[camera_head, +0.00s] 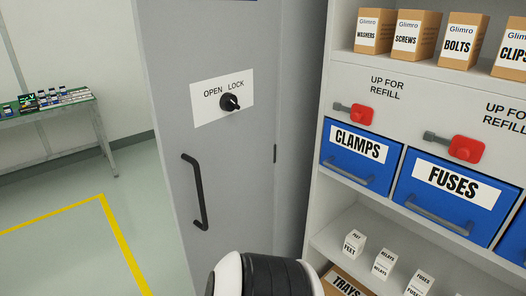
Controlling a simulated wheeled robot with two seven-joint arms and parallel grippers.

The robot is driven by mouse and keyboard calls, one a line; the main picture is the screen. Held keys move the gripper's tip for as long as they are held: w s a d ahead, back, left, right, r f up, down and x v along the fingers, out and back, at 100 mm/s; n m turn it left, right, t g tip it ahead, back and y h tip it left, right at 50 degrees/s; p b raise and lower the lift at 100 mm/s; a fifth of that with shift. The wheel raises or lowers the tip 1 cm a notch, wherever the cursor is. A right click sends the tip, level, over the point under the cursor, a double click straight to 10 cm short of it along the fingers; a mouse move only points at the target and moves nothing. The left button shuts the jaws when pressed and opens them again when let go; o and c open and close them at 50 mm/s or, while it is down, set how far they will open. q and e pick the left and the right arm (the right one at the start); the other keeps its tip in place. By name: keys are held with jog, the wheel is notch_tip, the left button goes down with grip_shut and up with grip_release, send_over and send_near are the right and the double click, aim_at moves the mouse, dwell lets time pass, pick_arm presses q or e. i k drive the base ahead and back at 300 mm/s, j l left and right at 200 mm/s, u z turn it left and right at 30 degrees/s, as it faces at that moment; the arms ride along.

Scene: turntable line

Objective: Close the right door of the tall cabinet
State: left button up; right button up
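The tall cabinet (343,118) stands open at the right of the head view, with its shelves showing. A grey door (170,130) stands open at the left side of the shelves. It carries a dark bar handle (198,195) and a black knob (229,102) on a white OPEN/LOCK plate (206,97). No door shows at the right side of the shelves, where the picture cuts off the cabinet. A white and black part of my arm (272,277) is at the bottom middle, in front of the lower shelf. Neither gripper is in view.
A table (53,115) with small items stands at the far left. The floor (84,213) beside the yellow line (119,240) is clear.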

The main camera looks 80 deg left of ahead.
aim_at(218, 165)
jog(key=u, duration=2.95)
